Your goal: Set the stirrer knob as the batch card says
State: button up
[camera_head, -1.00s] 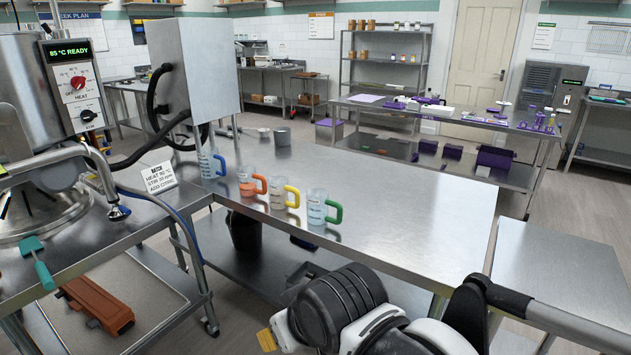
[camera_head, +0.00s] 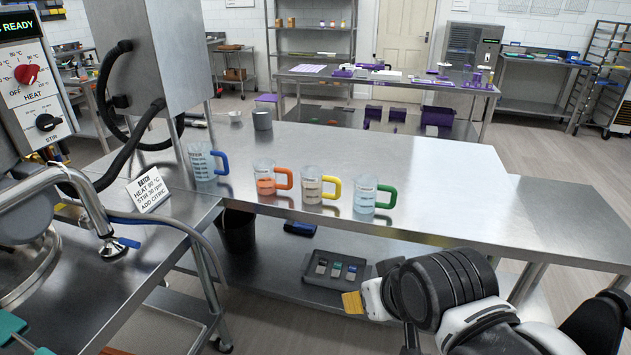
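The stirrer knob (camera_head: 47,122) is a black dial marked STIR, low on the white control panel at the far left. Its scale is too small to read. A red HEAT knob (camera_head: 27,74) sits above it. The batch card (camera_head: 149,190) stands on the steel table beside the machine and reads HEAT 80 °C, STIR 30 rpm, ADD CITRIC. My arm reaches in at the bottom right, well away from the panel.
Jugs with blue (camera_head: 203,163), orange (camera_head: 266,180), yellow (camera_head: 313,186) and green (camera_head: 366,196) handles stand on the table. A curved metal pipe (camera_head: 85,192) and black hose (camera_head: 125,155) lie near the panel. The table's right part (camera_head: 450,195) is clear.

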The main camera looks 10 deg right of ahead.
aim_at(45, 122)
jog(key=i+j, duration=0.15)
jog(key=j, duration=0.2)
jog(key=i+j, duration=0.15)
jog(key=j, duration=0.2)
jog(key=u, duration=1.55)
